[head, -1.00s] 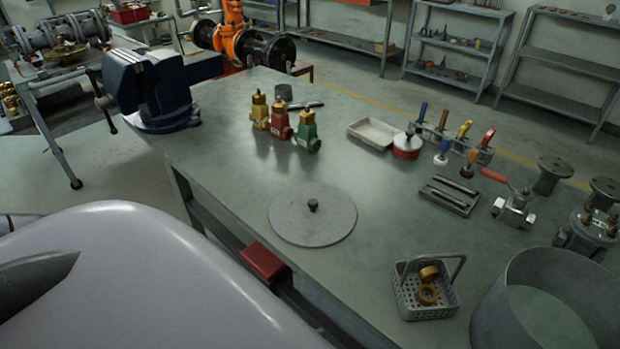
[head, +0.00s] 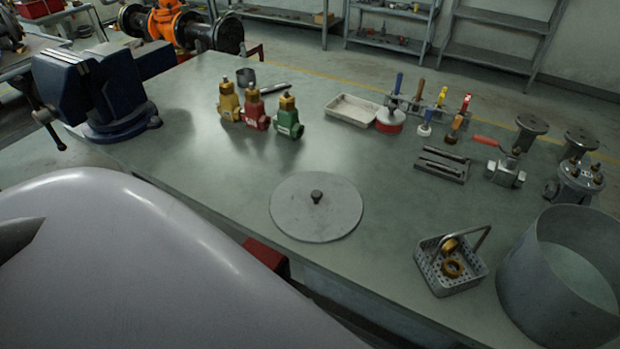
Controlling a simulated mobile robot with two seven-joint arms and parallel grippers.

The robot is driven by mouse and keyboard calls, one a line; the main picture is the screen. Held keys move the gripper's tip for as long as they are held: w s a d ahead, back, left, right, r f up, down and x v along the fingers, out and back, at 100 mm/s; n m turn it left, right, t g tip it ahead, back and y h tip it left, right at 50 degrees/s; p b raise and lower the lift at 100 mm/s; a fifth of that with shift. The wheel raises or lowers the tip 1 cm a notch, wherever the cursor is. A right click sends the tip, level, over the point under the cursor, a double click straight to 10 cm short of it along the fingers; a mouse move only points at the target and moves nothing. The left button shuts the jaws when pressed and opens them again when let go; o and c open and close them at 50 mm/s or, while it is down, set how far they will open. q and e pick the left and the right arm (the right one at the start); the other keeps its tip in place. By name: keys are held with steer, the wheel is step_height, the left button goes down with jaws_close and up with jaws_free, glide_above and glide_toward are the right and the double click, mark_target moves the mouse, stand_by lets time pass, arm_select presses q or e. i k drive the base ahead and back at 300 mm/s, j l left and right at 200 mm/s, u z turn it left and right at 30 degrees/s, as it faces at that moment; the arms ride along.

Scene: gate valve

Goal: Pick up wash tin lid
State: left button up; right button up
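The wash tin lid (head: 316,218) is a flat grey disc with a small dark knob (head: 317,196) in its middle. It lies flat on the green-grey workbench, near the front edge. The wash tin (head: 560,285) is a large open grey cylinder at the bench's right end, apart from the lid. Neither gripper shows in the head view. A large pale part of my own body fills the lower left.
A wire basket (head: 450,268) with brass rings stands between lid and tin. Yellow, red and green valves (head: 257,112) stand behind the lid. A blue vise (head: 95,90) is at the left. A red box (head: 265,258) is at the front edge. Bench around the lid is clear.

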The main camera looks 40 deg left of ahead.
mark_target(313, 207)
steer(key=k+j+z, duration=0.15)
steer(key=j, duration=0.2)
steer(key=k+j+z, duration=0.2)
steer(key=j, duration=0.2)
steer(key=j+z, duration=0.15)
steer(key=j, duration=0.2)
steer(key=k+j+z, duration=0.3)
steer(key=j+z, duration=0.1)
steer(key=j, duration=0.3)
steer(key=i, duration=0.25)
